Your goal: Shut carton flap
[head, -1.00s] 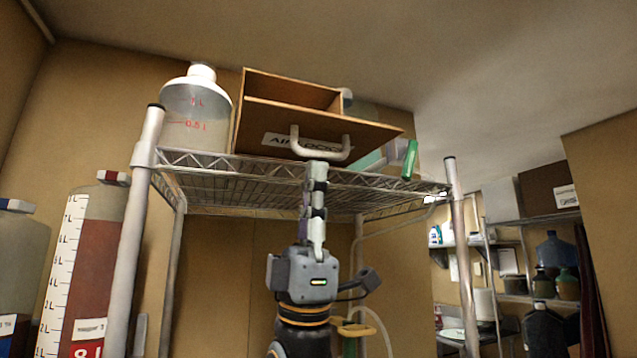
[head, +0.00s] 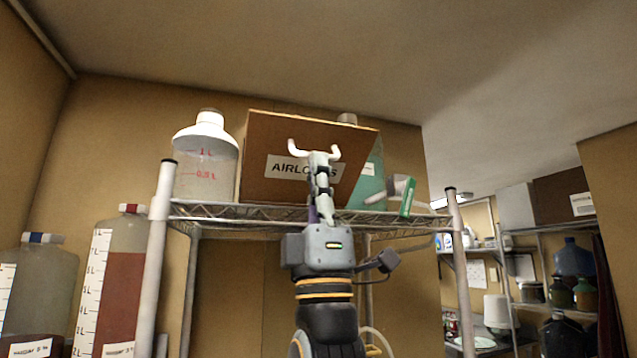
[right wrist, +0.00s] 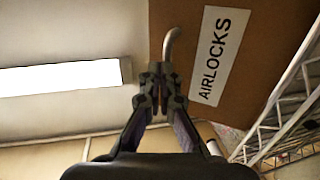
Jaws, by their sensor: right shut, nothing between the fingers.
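The brown carton (head: 255,160) stands on top of the wire shelf. Its flap (head: 350,150), labelled AIRLOCKS, stands up across the front, and no opening shows behind it. The flap with its label also shows in the right wrist view (right wrist: 245,55). A pale curved handle (head: 294,148) is on the flap, partly hidden behind my right gripper. My right gripper (head: 319,165) points up in front of the flap with its fingers together and empty. In the right wrist view the fingertips (right wrist: 161,72) are just below the handle (right wrist: 169,45); I cannot tell whether they touch. My left gripper is not in view.
The wire shelf (head: 265,216) runs under the carton. A white-capped jug (head: 205,160) stands close to its left. A green-and-white item (head: 407,197) and a greenish container (head: 370,180) are at its right. Large bottles (head: 125,260) stand at the lower left.

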